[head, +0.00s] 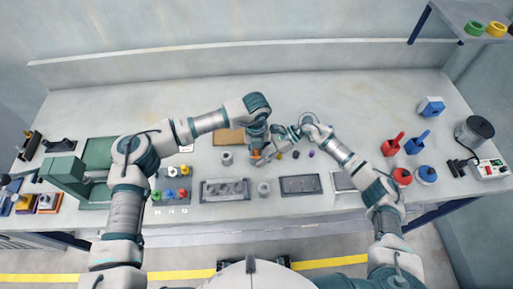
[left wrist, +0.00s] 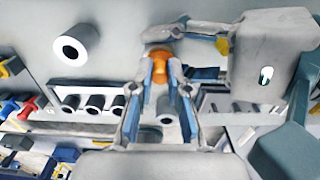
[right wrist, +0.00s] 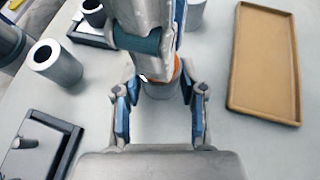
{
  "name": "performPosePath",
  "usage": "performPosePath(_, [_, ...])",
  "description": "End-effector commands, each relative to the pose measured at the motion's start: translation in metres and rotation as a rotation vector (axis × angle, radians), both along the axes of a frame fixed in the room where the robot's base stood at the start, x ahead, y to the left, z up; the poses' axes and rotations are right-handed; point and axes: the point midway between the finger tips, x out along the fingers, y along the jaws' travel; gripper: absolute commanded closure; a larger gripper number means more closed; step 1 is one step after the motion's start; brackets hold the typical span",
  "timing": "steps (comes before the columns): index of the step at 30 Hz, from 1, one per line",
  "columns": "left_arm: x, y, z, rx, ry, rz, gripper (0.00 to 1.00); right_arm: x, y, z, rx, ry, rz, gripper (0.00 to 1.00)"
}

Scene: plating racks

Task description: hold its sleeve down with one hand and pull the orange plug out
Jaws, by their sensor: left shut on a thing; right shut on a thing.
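The orange plug (left wrist: 160,62) stands between the fingers of my left gripper (left wrist: 161,72), which is shut on it from above. Only a bit of the plug shows in the head view (head: 256,155) and in the right wrist view (right wrist: 177,72). The grey sleeve (left wrist: 167,103) is around the plug's lower part, and it also shows in the right wrist view (right wrist: 160,90). My right gripper (right wrist: 157,92) reaches in from the side and is shut on the sleeve, below the left gripper. The plug's lower end is hidden.
A tan tray (head: 219,138) lies behind the grippers. Loose grey sleeves (head: 227,158) (head: 264,188) stand nearby. A rack (head: 225,198) holding several sleeves and a dark tray (head: 300,185) are in front. Red tools (head: 392,145) and blue tools (head: 417,142) stand at the right.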

Motion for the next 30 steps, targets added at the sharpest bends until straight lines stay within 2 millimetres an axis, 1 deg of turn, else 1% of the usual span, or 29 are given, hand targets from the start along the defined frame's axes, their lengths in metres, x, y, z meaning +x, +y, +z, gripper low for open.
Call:
performPosePath(1, [0.0, -0.001, 0.003, -0.003, 0.0, 0.01, 1.0, 0.001, -0.002, -0.003, -0.007, 0.001, -0.005, 1.0])
performPosePath(14, [0.0, -0.001, 0.005, -0.002, 0.0, 0.014, 1.0, 0.001, -0.002, -0.003, -0.007, 0.002, -0.004, 1.0])
performPosePath(30, [0.001, -0.001, 0.025, -0.002, -0.001, 0.014, 1.0, 0.0, -0.001, -0.003, -0.006, 0.002, -0.002, 1.0])
